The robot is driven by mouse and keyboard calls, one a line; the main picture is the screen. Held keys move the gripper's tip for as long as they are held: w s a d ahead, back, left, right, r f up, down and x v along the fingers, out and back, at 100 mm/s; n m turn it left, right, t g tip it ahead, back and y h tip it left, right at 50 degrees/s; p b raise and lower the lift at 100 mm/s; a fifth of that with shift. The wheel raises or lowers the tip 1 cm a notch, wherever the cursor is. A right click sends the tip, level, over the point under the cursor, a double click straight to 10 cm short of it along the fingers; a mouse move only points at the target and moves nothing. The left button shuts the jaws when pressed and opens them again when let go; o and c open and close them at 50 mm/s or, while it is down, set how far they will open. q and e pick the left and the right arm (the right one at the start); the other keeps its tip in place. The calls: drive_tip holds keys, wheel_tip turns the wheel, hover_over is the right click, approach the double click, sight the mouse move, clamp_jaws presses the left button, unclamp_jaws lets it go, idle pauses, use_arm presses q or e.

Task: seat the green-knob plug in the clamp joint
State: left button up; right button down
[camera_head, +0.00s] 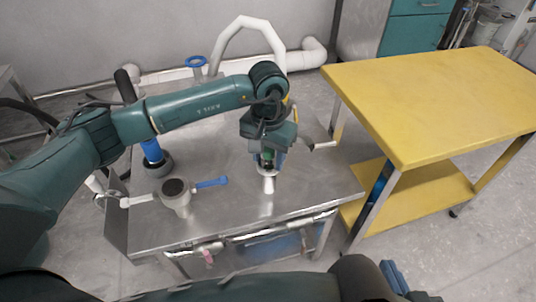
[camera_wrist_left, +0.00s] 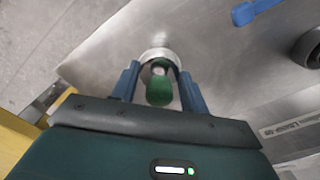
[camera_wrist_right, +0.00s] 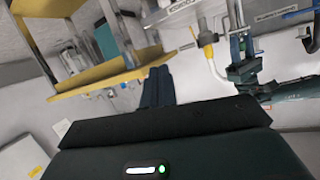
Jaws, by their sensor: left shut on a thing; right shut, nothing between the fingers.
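The green-knob plug (camera_wrist_left: 159,90) is between the fingers of my left gripper (camera_wrist_left: 159,72) in the left wrist view. Its green knob also shows small between the fingers in the head view (camera_head: 267,155). Just beyond the fingertips is a pale round fitting (camera_wrist_left: 157,54), which looks like the clamp joint. It also shows below the gripper in the head view (camera_head: 268,176), over the metal table. I cannot tell whether the plug's lower end is inside it. My right gripper (camera_wrist_right: 157,72) is shut and empty, away from the table top.
On the steel table (camera_head: 225,150) stand a grey cup-shaped part (camera_head: 176,205) with a blue handle (camera_head: 211,183) and a blue-topped part (camera_head: 152,150). A white curved pipe (camera_head: 250,22) rises behind. A yellow table (camera_head: 430,95) stands at the right.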

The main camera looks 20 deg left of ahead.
sight(268, 149)
use_arm(q)
drive_tip(key=o, duration=1.1)
drive_tip(key=shift+o, duration=0.2)
drive_tip(key=shift+w+r, duration=0.1)
drive_tip(key=shift+r, duration=0.45)
wheel_tip(268, 149, up, 12)
drive_tip(key=p, duration=0.1)
use_arm(e)
drive_tip(key=r, duration=0.3)
drive_tip(key=shift+s+d+t, duration=0.2)
drive_tip(key=shift+t, duration=0.1)
